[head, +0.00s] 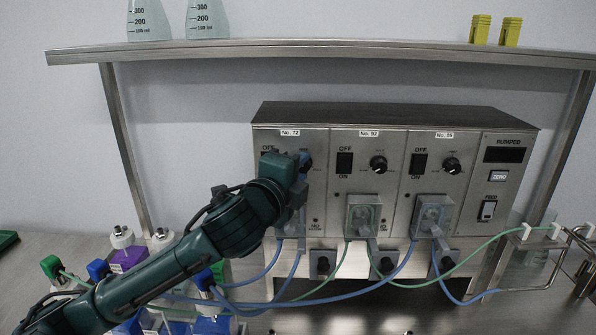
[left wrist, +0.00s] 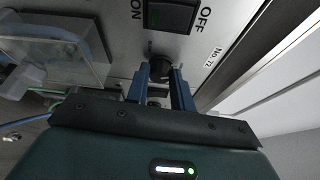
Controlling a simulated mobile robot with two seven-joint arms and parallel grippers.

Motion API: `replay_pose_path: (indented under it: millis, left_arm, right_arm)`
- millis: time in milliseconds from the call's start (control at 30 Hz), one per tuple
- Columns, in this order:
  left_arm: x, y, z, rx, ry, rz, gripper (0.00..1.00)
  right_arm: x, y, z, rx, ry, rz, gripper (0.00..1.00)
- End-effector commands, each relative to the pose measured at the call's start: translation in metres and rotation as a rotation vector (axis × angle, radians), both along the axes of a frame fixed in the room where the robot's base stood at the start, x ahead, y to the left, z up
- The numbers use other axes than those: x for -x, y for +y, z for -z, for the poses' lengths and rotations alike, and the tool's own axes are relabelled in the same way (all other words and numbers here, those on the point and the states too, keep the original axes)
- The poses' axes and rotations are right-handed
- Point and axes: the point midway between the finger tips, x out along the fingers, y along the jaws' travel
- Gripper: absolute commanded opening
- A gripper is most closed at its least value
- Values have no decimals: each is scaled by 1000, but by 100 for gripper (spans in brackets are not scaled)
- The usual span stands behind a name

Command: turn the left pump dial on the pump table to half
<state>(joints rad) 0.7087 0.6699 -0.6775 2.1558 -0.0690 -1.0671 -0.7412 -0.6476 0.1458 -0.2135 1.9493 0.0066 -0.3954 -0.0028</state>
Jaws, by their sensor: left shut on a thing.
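The pump unit (head: 395,118) is a steel box with three panels, labelled No. 72, No. 92 and one I cannot read surely. The left pump dial, a dark knob, is mostly hidden behind my left gripper (head: 303,160) in the head view. In the left wrist view the dial (left wrist: 160,66) sits between the two blue fingertips of my left gripper (left wrist: 160,78), which is shut on it. Its pointer setting cannot be read. The middle dial (head: 378,164) and right dial (head: 452,165) are free. My right gripper is not in view.
The left panel's switch (left wrist: 168,14) is close beside the dial. A steel shelf (head: 330,47) with flasks (head: 207,20) and yellow items (head: 480,29) runs above. Blue and green tubes (head: 340,292) cross in front, and capped bottles (head: 125,258) stand at left.

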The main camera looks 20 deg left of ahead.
Motion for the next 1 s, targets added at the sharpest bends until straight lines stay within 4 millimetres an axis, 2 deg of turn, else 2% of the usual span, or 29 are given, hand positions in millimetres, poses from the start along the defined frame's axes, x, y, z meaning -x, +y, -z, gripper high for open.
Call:
replay_pose_path:
  millis: [200,500,1000]
  left_arm:
    - [0,0,-3,-175,46,-1,1]
    - [-1,-1,-4,-336,96,-1,1]
    - [-1,-1,-3,-403,117,-1,1]
  right_arm:
    - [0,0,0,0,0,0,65]
    - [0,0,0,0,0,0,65]
    - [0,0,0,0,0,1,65]
